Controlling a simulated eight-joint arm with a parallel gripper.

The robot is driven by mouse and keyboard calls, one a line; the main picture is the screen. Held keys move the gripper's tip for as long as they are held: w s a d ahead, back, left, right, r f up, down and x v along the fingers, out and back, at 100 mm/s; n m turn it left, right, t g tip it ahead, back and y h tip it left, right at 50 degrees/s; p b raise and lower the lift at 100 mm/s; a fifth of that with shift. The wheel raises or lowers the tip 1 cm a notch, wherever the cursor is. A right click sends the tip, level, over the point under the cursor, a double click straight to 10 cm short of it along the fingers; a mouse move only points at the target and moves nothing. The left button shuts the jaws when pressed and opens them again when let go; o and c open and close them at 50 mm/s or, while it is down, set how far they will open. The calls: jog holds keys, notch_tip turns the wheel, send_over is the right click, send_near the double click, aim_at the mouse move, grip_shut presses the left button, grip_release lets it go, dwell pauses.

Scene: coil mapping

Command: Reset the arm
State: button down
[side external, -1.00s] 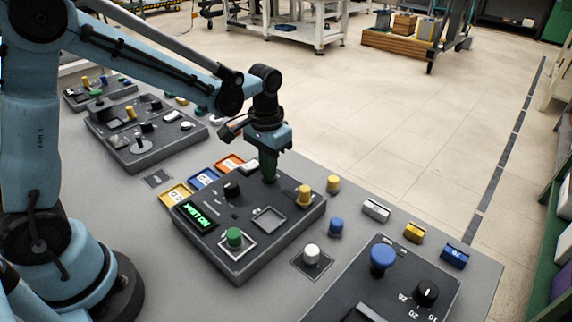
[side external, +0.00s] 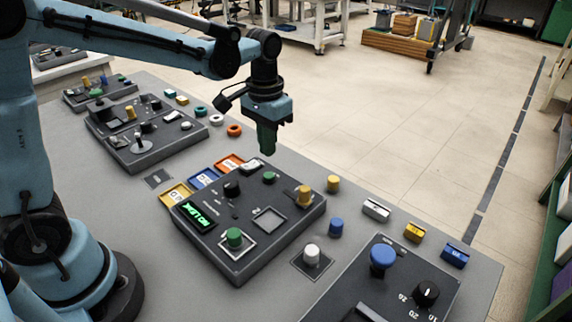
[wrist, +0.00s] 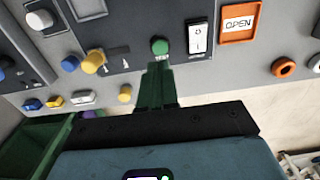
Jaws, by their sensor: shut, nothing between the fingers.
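My gripper (side external: 267,150) has green fingers and is shut with nothing between them. It hangs pointing down above the back edge of the middle control box (side external: 268,250), clear of it. A small green button (side external: 269,178) on that box lies just below the fingertips. In the wrist view, the closed fingers (wrist: 157,72) point toward the green button (wrist: 160,46). The box also carries a black knob (side external: 231,189), a lit green display (side external: 199,217) and a larger green button (side external: 234,237). The display's lettering is hard to read.
Orange, blue and yellow label tiles (side external: 203,178) line the box's left edge. A yellow cylinder (side external: 333,183) and a blue cylinder (side external: 335,227) stand to its right. Other control boxes sit at the back left (side external: 140,150) and front right (side external: 350,290). The space above is open.

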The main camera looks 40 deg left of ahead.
jog(key=shift+r, duration=0.15)
dwell(0.4)
jog(key=shift+s+r, duration=0.2)
jog(key=shift+s, duration=0.05)
jog(key=s+a+r+t, duration=0.1)
jog(key=s+r+t, duration=0.1)
jog(key=s+t, duration=0.5)
jog(key=shift+s+a, duration=0.4)
jog(key=shift+s, duration=1.25)
